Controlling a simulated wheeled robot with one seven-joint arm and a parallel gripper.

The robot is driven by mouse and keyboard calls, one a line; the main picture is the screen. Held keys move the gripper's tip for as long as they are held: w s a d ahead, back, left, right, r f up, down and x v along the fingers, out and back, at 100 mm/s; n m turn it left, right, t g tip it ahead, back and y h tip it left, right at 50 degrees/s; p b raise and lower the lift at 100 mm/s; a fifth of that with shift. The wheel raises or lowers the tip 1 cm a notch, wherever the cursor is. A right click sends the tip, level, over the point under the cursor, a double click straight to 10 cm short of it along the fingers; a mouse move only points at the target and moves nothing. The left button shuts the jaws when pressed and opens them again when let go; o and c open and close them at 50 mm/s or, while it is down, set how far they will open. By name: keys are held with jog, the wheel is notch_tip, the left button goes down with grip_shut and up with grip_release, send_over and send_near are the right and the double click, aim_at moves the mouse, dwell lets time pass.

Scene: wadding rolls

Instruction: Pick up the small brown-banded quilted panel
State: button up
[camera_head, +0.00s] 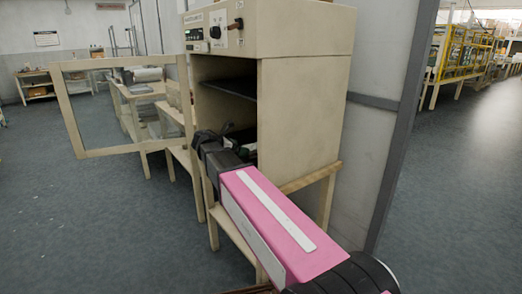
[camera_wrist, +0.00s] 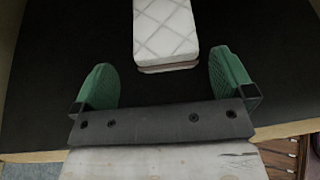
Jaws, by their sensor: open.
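The quilted panel (camera_wrist: 165,30) shows in the wrist view at the top centre, white with a diamond stitch and a brown band along its near edge. It lies on a dark surface. My gripper (camera_wrist: 165,78) is open, its two green fingers apart. The panel's near end sits between and just ahead of the fingertips, and its far end is cut off by the frame. In the head view my gripper (camera_head: 232,135) is at the opening of the beige cabinet (camera_head: 300,110); the panel cannot be made out there.
The cabinet's framed glass door (camera_head: 88,152) stands open to the left. A dark shelf (camera_head: 230,88) crosses the opening above my gripper. A wooden stand (camera_head: 312,180) holds the cabinet. Tables with rolls (camera_head: 148,75) stand behind the door. A grey wall post (camera_head: 405,120) rises at right.

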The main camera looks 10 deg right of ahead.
aim_at(253, 147)
jog(key=x, duration=0.5)
jog(key=shift+s+d+f, duration=0.1)
jog(key=shift+s+d, duration=0.05)
jog(key=shift+s, duration=0.1)
jog(key=c, duration=0.9)
jog(key=shift+o, duration=0.2)
